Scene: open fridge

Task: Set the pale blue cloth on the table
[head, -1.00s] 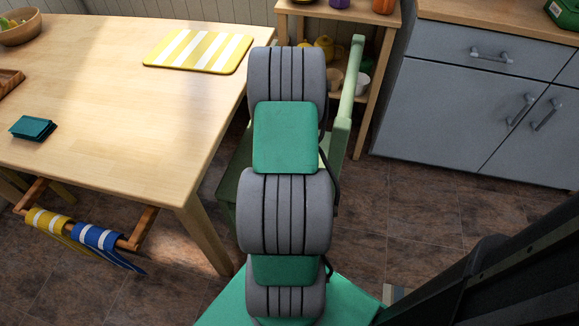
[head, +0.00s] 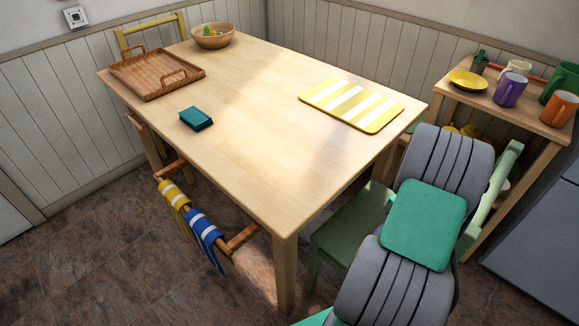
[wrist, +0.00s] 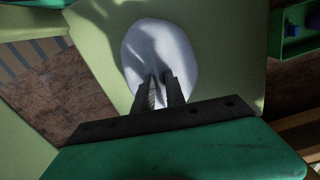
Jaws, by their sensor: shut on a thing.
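The pale blue cloth (wrist: 160,55) looks whitish in the wrist view, a rounded, bunched shape above or against a light green surface. My gripper (wrist: 160,82) is shut on its near part, with the two dark fingers close together. In the head view the cloth and gripper are hidden behind my grey and green arm. The wooden table (head: 240,130) stands in the middle of the head view, to the left of my arm. Its near and middle top is largely bare.
On the table are a yellow striped mat (head: 351,104), a teal folded item (head: 196,118), a wooden tray (head: 155,73) and a bowl (head: 212,36). A green chair (head: 350,222) stands at its right side. Striped towels (head: 203,235) hang from a rail at its left. A shelf with mugs (head: 510,89) is at right.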

